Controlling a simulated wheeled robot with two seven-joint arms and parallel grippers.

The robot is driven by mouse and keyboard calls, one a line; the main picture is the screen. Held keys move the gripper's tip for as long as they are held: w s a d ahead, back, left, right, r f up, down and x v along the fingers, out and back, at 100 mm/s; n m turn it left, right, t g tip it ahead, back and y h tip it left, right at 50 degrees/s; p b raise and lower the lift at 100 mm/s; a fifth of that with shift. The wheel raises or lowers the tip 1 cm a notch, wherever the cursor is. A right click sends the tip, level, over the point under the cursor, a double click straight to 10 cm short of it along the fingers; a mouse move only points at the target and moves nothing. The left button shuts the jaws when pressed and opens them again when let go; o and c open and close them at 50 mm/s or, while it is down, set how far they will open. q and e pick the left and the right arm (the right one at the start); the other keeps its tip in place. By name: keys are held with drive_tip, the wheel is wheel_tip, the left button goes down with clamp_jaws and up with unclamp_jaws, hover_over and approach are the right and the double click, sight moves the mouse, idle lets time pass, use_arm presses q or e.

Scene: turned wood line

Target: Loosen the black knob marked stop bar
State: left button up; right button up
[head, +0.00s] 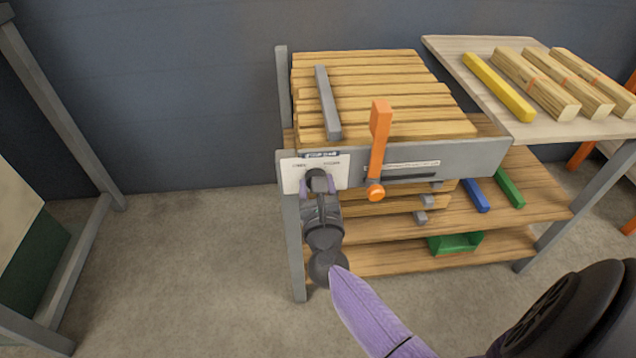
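The black knob (317,180) sits on a white label plate (290,174) at the left end of the bench's grey front rail. The plate's dark heading strip above the knob is too small to read surely. My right gripper (318,187) has come up from below to the knob, its purple fingertips one on each side of it. Whether the fingers press on the knob or stand slightly apart I cannot tell. The gripper's dark body hides the lower part of the knob and plate. My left gripper is not in view.
An orange lever (379,140) stands on the rail right of the plate. A grey bar (328,102) lies across the slatted top (400,95). A side table (450,55) at right holds wood blanks and a yellow bar (499,87). Floor at left is clear.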

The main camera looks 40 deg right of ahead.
drive_tip(key=n+p, duration=0.1)
drive_tip(key=n, duration=0.1)
drive_tip(key=shift+r+n, duration=0.15)
drive_tip(key=shift+n, duration=0.25)
drive_tip(key=n+p, duration=0.1)
drive_tip(key=n, duration=0.1)
drive_tip(key=shift+n, duration=0.4)
drive_tip(key=n+p, duration=0.2)
drive_tip(key=n, duration=0.4)
drive_tip(key=shift+n, duration=0.9)
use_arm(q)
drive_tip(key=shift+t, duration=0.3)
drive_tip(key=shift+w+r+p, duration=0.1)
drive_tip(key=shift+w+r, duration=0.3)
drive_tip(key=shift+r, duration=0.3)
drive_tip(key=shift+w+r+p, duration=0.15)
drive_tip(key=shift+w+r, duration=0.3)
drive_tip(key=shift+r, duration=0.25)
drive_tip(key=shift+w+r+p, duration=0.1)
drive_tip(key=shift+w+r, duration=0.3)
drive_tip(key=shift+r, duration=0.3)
use_arm(e)
drive_tip(key=shift+n, duration=0.7)
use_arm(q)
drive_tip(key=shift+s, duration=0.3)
use_arm(e)
drive_tip(key=o, duration=1.3)
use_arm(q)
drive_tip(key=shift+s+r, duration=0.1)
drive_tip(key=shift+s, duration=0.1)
